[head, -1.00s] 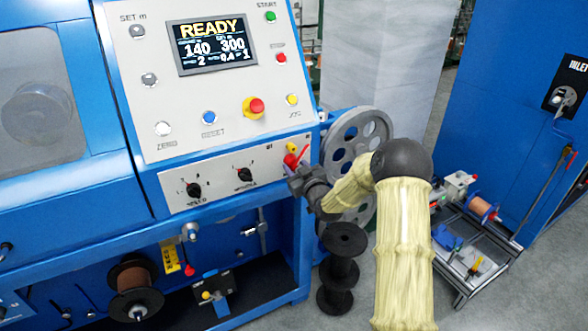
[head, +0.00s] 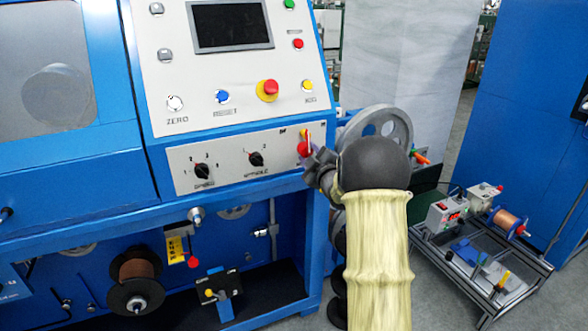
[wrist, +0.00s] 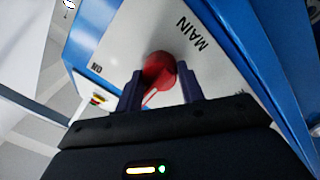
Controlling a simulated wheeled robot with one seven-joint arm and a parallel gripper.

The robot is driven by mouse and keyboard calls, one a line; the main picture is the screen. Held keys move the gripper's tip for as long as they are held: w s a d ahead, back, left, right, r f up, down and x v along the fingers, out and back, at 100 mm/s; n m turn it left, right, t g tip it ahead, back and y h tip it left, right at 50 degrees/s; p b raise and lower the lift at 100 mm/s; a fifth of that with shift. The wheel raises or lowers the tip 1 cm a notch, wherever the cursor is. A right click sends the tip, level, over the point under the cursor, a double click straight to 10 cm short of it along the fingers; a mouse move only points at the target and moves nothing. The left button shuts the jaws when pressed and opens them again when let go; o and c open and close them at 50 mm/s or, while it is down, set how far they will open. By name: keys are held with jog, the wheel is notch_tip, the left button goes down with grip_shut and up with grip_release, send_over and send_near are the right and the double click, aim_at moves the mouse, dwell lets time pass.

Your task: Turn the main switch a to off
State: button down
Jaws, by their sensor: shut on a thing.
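The main switch is a red rotary handle (head: 304,147) on a yellow plate at the right end of the lower grey panel (head: 235,162). In the wrist view the red handle (wrist: 158,72) sits between my two fingers, near the printed word MAIN, with an ON mark to the left. My gripper (wrist: 160,92) is shut on the handle. In the head view my gripper (head: 316,163) reaches the handle from the right, and my forearm hides part of the machine's right side. The display (head: 231,25) above is dark.
Two black knobs (head: 202,171) sit left on the same panel. A red emergency button (head: 270,88) and coloured buttons are above. A grey spoked wheel (head: 380,128) is behind my arm. A cart with a copper spool (head: 508,220) stands at right.

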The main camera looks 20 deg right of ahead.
jog(key=n+b, duration=0.1)
jog(key=b, duration=0.1)
jog(key=n+b, duration=0.3)
jog(key=b, duration=0.1)
jog(key=shift+a+f+n, duration=0.15)
jog(key=shift+f+n, duration=0.1)
jog(key=shift+n, duration=0.15)
jog(key=n+b, duration=0.5)
jog(key=shift+r+y, duration=0.1)
jog(key=shift+y, duration=0.2)
jog(key=c, duration=0.9)
grip_release()
jog(key=shift+a, duration=0.2)
jog(key=shift+d, duration=0.1)
